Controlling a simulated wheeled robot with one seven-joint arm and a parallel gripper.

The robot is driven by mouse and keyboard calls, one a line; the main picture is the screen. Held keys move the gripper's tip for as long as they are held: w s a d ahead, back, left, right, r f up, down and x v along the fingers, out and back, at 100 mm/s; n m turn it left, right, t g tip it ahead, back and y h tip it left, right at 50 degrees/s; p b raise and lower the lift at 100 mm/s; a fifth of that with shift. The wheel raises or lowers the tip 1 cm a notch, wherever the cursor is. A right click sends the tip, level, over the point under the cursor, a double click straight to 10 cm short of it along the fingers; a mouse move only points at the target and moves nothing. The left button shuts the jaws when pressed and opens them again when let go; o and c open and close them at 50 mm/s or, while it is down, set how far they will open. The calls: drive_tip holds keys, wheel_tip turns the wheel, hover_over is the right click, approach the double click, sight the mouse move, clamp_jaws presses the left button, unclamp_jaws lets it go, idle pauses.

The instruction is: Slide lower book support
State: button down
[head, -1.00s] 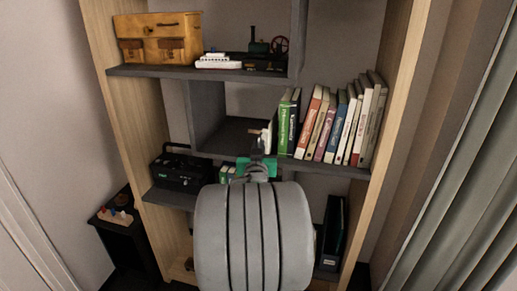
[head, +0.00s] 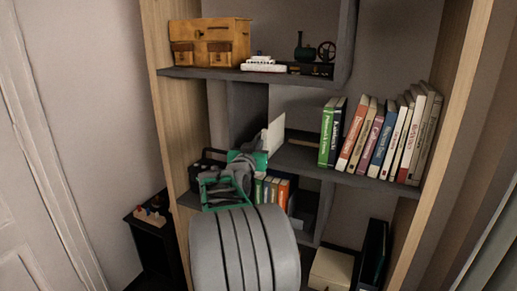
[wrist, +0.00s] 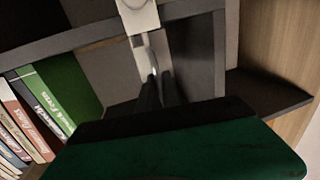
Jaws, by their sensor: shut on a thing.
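The white book support (head: 275,136) stands upright on the middle shelf, left of the book row (head: 378,138) with a clear gap to the nearest green book. My gripper (head: 264,154) is shut on the support near the shelf's front edge, and my arm hides part of it. In the wrist view, the white support (wrist: 141,18) shows beyond the dark fingers of my gripper (wrist: 157,92). The green book (wrist: 60,88) is at left there, apart from the fingers.
Small books (head: 272,190) stand below, close to my gripper. A wooden side panel (head: 455,110) bounds the right.

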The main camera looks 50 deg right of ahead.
drive_tip(key=c, duration=1.8)
unclamp_jaws()
drive_tip(key=b+v, duration=0.1)
drive_tip(key=v, duration=0.6)
drive_tip(key=shift+s+a, duration=0.25)
drive_tip(key=shift+a, duration=0.05)
